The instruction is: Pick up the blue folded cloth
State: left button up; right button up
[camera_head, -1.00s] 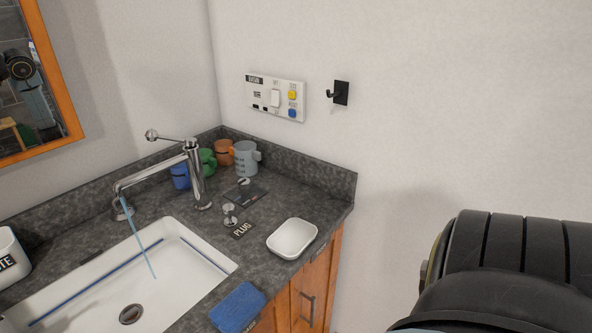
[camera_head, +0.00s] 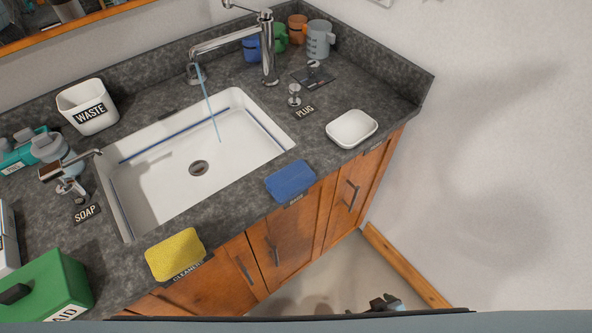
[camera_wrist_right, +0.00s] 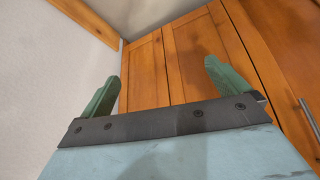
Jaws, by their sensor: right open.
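The blue folded cloth (camera_head: 290,181) lies on the front edge of the dark countertop, right of the sink's front corner. My right gripper (camera_head: 380,303) shows only in part at the bottom of the head view, low in front of the cabinets and below the counter. In the right wrist view my right gripper (camera_wrist_right: 163,84) has its two green fingers wide apart with nothing between them, facing the wooden cabinet doors. The cloth is not seen in that view. My left gripper is not in view.
A white sink (camera_head: 165,190) with running water is left of the cloth. A yellow cloth (camera_head: 175,254) lies nearer the left on the counter edge. A white dish (camera_head: 352,128) stands to the right. The cabinet doors (camera_head: 283,237) drop below the counter.

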jog(key=w+a+r+n+t+y+p, duration=0.1)
jog(key=w+a+r, duration=0.2)
jog(key=r, duration=0.4)
jog(key=w+a+r+t+y+p, duration=0.1)
jog(key=w+a+r, duration=0.1)
jog(key=w+r, duration=0.3)
jog(key=w+a+r+n+t+y+p, duration=0.1)
jog(key=w+a+r+t, duration=0.15)
jog(key=r, duration=0.55)
jog(key=n+t+y+p, duration=0.1)
jog(key=y+p, duration=0.2)
send_near(296, 183)
jog(key=x, duration=0.6)
jog(key=shift+d+f+b, duration=0.15)
jog(key=shift+d+b, duration=0.05)
jog(key=shift+b, duration=0.15)
jog(key=shift+x, duration=3.15)
jog(key=shift+a+r, duration=0.1)
jog(key=shift+r, duration=0.1)
jog(key=c, duration=0.8)
